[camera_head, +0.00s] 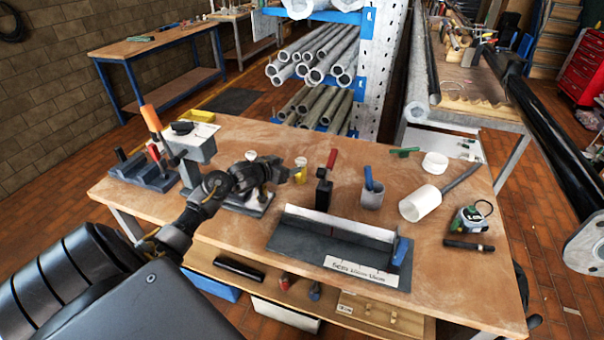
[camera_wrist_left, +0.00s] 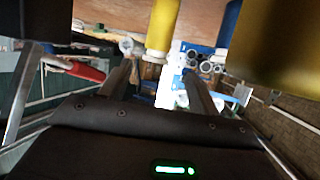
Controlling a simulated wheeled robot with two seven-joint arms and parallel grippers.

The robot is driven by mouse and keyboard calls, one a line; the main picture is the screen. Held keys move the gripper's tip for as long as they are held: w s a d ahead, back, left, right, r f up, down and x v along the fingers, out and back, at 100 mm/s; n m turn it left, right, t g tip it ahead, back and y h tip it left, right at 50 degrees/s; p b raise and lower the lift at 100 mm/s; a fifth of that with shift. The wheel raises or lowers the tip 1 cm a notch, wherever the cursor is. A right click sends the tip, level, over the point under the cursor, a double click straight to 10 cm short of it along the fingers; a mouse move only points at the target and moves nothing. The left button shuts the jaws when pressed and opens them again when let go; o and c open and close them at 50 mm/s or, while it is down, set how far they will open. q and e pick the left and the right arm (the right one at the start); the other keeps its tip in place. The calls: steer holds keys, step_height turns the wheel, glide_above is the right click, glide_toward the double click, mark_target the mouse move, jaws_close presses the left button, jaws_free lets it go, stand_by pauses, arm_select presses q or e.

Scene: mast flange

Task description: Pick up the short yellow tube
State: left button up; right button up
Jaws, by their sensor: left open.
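The short yellow tube (camera_head: 301,174) stands on the workbench, just right of my left gripper's tips in the head view. My left gripper (camera_head: 287,173) is open and low over the bench, with its fingers pointing at the tube. In the left wrist view the yellow tube (camera_wrist_left: 162,27) shows beyond the gap between the fingers of the left gripper (camera_wrist_left: 160,85). I cannot tell whether the fingers touch it. A second, larger yellow shape (camera_wrist_left: 277,50), close and blurred, fills the upper right of the wrist view. My right gripper is not in view.
A red-handled clamp (camera_head: 331,160) stands right of the tube. A grey angled fixture (camera_head: 335,245) lies in front. A fixture with an orange handle (camera_head: 151,118) stands left. Pipe racks stand behind.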

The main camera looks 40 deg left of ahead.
mark_target(298, 163)
arm_select(q)
steer(key=shift+w+r, duration=0.1)
steer(key=shift+w, duration=0.05)
steer(key=x, duration=0.1)
steer(key=p+x, duration=0.1)
steer(key=x, duration=0.3)
steer(key=shift+d+r, duration=0.15)
steer(key=shift+d, duration=0.15)
steer(key=shift+c, duration=0.4)
steer(key=c, duration=1.2)
jaws_close()
steer(key=shift+r, duration=0.1)
